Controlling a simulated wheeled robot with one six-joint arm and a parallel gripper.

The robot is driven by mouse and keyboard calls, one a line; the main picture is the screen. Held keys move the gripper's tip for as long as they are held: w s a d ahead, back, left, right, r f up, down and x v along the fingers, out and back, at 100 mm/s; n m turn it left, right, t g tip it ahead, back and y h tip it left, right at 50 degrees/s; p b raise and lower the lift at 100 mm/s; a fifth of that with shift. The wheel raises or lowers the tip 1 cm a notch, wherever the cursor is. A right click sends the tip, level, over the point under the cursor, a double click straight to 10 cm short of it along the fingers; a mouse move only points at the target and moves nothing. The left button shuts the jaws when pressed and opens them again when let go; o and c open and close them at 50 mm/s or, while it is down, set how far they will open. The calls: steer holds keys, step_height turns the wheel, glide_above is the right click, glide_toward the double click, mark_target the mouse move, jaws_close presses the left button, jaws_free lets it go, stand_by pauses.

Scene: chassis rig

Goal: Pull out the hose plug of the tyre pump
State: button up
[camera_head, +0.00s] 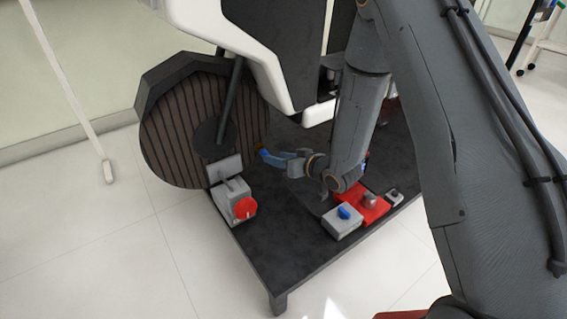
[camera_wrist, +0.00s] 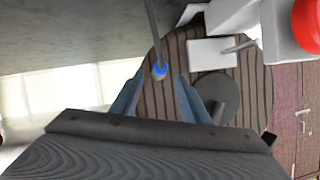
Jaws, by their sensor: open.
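A small blue ring with a tan end (camera_wrist: 159,70), apparently the hose plug, shows in the wrist view at the end of a thin grey line that looks like the hose (camera_wrist: 153,32). My gripper (camera_wrist: 161,82) is open, with one blue-grey finger to each side of the plug in the picture. Whether the fingers touch it I cannot tell. In the head view my gripper (camera_head: 272,157) is above the black platform, right of the striped wheel disc. A tan spot (camera_head: 262,151) shows at its tips. I cannot make out which box is the tyre pump.
A grey box with a red knob (camera_head: 245,208) stands by the striped disc (camera_head: 180,125). A grey box with a blue knob (camera_head: 343,222) and a red unit (camera_head: 372,208) stand near my arm. A white-and-black body (camera_head: 285,75) overhangs the platform (camera_head: 275,245), whose front is clear.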

steer(key=shift+b+x, duration=1.05)
steer(key=shift+x, duration=1.5)
steer(key=shift+c, duration=0.5)
jaws_close()
steer(key=shift+s+d, duration=0.1)
steer(key=shift+s+d+f+p, duration=0.2)
steer(key=shift+s+d+p, duration=0.45)
steer(key=shift+s, duration=0.35)
steer(key=shift+s+d+f+p, duration=0.15)
steer(key=shift+s+d+p, duration=0.45)
steer(key=shift+s, duration=0.35)
steer(key=shift+s+d, duration=0.1)
steer(key=shift+d, duration=0.05)
steer(key=shift+s+d+f+p, duration=0.2)
steer(key=shift+s+d+p, duration=0.35)
steer(key=shift+s, duration=0.45)
steer(key=shift+s+d+f+p, duration=0.15)
steer(key=shift+s+d+p, duration=0.2)
steer(key=shift+s+d, duration=0.5)
steer(key=shift+s+a, duration=0.1)
